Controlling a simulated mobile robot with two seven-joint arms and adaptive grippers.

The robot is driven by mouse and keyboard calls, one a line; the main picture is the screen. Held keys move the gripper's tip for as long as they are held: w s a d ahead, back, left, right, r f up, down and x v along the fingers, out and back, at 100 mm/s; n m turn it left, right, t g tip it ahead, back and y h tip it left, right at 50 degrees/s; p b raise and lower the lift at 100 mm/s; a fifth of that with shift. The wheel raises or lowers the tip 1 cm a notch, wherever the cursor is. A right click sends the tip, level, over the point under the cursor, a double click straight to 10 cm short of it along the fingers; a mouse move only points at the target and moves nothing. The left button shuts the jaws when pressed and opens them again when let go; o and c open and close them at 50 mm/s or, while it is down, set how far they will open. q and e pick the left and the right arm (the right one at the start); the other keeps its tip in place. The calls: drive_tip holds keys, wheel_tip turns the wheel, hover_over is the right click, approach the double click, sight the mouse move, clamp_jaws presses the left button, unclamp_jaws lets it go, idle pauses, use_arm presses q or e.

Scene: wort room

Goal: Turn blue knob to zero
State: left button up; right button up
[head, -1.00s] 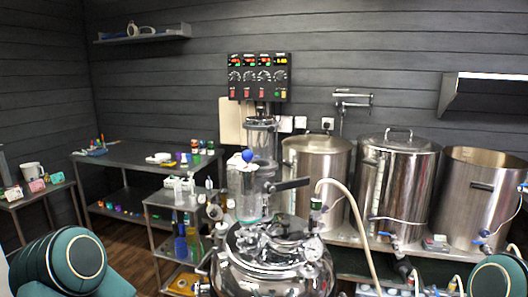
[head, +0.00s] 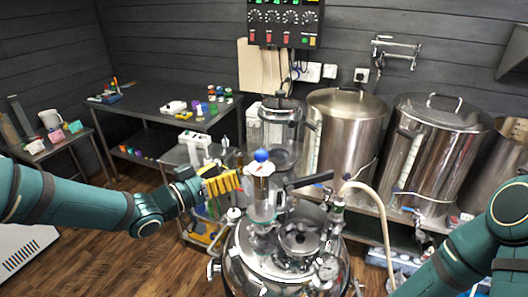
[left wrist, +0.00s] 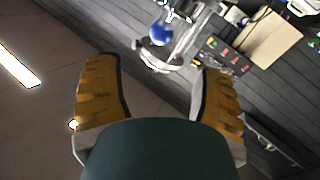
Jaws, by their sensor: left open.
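The blue knob (head: 261,156) is a small round ball on top of the glass and metal column above the steel kettle (head: 275,255) in the head view. It also shows in the left wrist view (left wrist: 160,33), ahead of and between the fingers. My left gripper (head: 232,180) has yellow ridged fingers and reaches in from the left, just left of and slightly below the knob. In the left wrist view its fingers (left wrist: 155,90) are spread apart with nothing between them. My right arm shows at the lower right, but its gripper is out of view.
A black control panel (head: 285,20) with dials hangs on the back wall. Large steel pots (head: 340,130) stand behind the kettle on the right. A pale hose (head: 375,210) rises at the kettle's right side. A dark metal table (head: 150,120) with small items stands at the back left.

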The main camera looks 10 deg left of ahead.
sight(256, 158)
use_arm(q)
drive_tip(key=b+x, duration=0.1)
drive_tip(key=x, duration=1.1)
drive_tip(key=shift+a+f, duration=0.1)
clamp_jaws()
